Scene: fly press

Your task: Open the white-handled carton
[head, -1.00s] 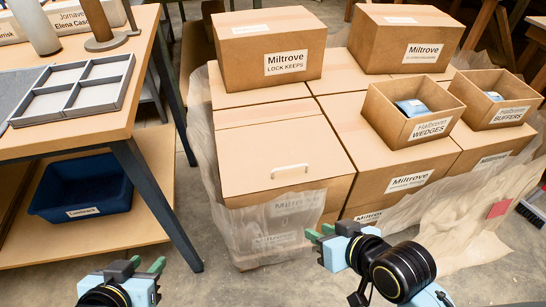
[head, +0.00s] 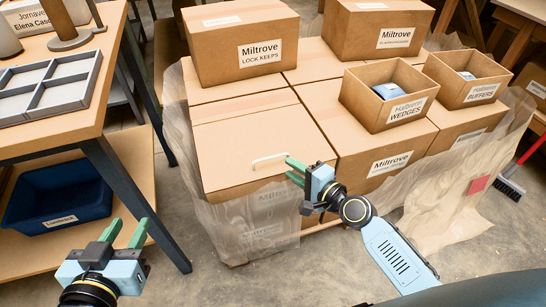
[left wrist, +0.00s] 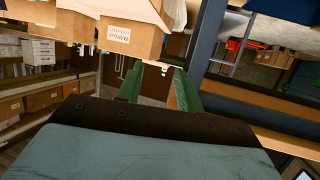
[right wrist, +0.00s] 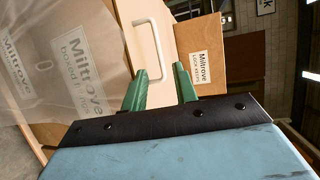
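The white-handled carton (head: 240,140) stands at the front left of the stack, its flat lid down. Its white handle (head: 269,159) lies near the front right edge of the lid. My right gripper (head: 291,170) is just right of the handle, its green fingers parted and empty.
A closed LOCK KEEPS carton (head: 238,45) stands behind the lid. Open WEDGES (head: 390,97) and BUFFERS (head: 468,78) boxes sit to the right. Clear wrap (head: 250,225) hangs over the carton's front. A table with a grey tray (head: 47,87) and blue bin (head: 60,193) is at left.

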